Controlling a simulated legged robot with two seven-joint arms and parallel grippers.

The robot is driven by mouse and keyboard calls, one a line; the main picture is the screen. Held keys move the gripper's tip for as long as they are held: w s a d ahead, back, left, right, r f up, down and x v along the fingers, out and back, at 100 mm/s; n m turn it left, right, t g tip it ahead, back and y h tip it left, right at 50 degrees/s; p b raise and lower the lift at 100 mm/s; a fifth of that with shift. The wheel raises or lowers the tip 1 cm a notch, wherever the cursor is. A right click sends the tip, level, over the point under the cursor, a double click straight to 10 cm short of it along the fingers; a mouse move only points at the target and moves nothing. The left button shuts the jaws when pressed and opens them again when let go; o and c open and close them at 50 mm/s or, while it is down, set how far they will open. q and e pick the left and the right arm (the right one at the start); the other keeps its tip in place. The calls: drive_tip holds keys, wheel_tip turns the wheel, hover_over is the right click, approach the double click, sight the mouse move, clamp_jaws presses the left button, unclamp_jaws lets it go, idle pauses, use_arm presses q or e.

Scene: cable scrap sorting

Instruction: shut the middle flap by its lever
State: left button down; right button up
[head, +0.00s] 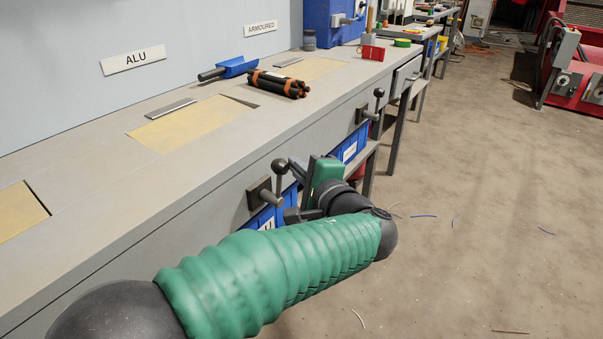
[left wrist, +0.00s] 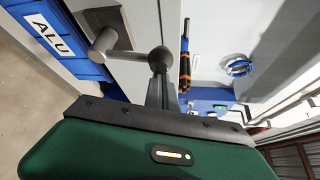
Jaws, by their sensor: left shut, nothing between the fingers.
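The middle flap (head: 190,123) is a yellow panel in the grey bench top below the ALU sign. A dark gap shows at its far right end, so it looks slightly tilted. Its lever (head: 279,168), a grey rod with a black ball, stands up from a mount on the bench front. The ball also shows in the left wrist view (left wrist: 160,57). My left gripper (head: 295,172) is shut and empty, its fingertips right by the lever ball. I cannot tell whether they touch. My right gripper is out of view.
Another lever (head: 379,94) stands farther along the bench front. Blue bins, one labelled ALU (left wrist: 55,35), sit below the bench top. Bundled black cables (head: 278,84) and a blue scoop (head: 237,67) lie on the bench. The floor at the right is mostly clear.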

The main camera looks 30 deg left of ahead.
use_arm(q)
drive_tip(key=shift+s+a+r, duration=0.1)
drive_tip(key=shift+s+r, duration=0.05)
drive_tip(key=shift+s, duration=0.6)
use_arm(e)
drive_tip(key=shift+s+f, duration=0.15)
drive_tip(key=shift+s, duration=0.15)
use_arm(q)
drive_tip(key=shift+s, duration=0.1)
drive_tip(key=w+d+p, duration=0.2)
drive_tip(key=w+d, duration=0.1)
drive_tip(key=w, duration=0.1)
drive_tip(key=f+p+v, duration=0.1)
drive_tip(key=p+v, duration=0.1)
drive_tip(key=v, duration=0.6)
drive_tip(key=shift+s+f+p, duration=0.3)
drive_tip(key=shift+s+p, duration=0.1)
drive_tip(key=shift+s, duration=0.15)
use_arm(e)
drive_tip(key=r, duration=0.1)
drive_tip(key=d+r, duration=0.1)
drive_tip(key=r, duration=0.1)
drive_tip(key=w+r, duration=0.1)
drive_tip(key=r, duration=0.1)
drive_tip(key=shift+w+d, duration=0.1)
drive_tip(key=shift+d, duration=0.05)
